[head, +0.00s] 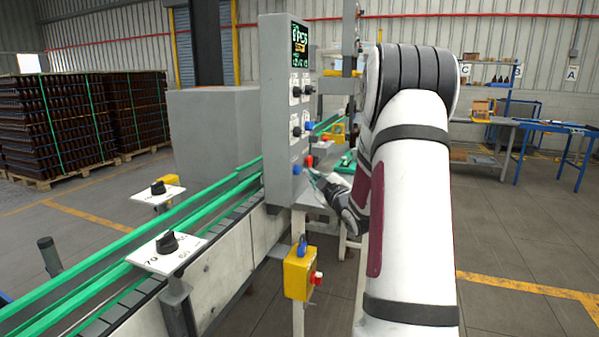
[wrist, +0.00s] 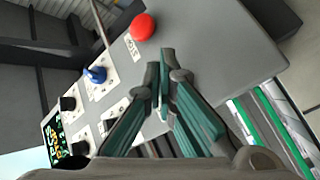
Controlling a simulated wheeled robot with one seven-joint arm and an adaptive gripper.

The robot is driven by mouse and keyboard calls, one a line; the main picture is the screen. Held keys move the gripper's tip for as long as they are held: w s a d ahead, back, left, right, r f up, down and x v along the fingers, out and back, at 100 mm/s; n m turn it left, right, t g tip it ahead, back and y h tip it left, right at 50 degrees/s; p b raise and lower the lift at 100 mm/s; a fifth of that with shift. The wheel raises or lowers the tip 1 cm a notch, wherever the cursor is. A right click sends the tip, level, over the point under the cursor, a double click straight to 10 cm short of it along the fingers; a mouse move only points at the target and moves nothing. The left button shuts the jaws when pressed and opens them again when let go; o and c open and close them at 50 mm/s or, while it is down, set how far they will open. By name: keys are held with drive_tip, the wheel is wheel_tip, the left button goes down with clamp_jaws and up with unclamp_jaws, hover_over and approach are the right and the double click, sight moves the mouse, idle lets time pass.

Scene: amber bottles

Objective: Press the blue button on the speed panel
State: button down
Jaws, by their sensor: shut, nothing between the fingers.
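The grey speed panel (head: 275,100) stands upright beside the conveyor, with a lit display (head: 300,45) at its top and black knobs below. Low on its face are a blue button (head: 297,169) and a red button (head: 309,161). The wrist view shows the red button (wrist: 142,27), a blue selector knob (wrist: 95,75) and the panel face (wrist: 215,55). My gripper (head: 314,174) is shut and empty, its teal fingertips (wrist: 163,58) close to the panel's lower face. The blue button is not visible in the wrist view, seemingly behind the fingers. I cannot tell whether they touch.
A yellow box (head: 299,273) with blue and red controls hangs below the panel. Bottle pallets (head: 60,120) stand far left. Open floor lies right, before blue tables (head: 560,128).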

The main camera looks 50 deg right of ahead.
drive_tip(key=shift+w, duration=0.15)
drive_tip(key=shift+w+a+b, duration=0.15)
drive_tip(key=shift+w+b, duration=0.1)
drive_tip(key=shift+b, duration=0.1)
drive_tip(key=shift+w+a, duration=0.2)
drive_tip(key=shift+w, duration=0.25)
idle(1.0)
idle(0.3)
drive_tip(key=shift+s+d, duration=0.3)
drive_tip(key=shift+s, duration=0.55)
drive_tip(key=s, duration=0.1)
drive_tip(key=s+d, duration=0.1)
drive_tip(key=s, duration=0.1)
drive_tip(key=s+d, duration=0.1)
drive_tip(key=shift+s+p, duration=0.3)
drive_tip(key=shift+p, duration=0.05)
idle(0.7)
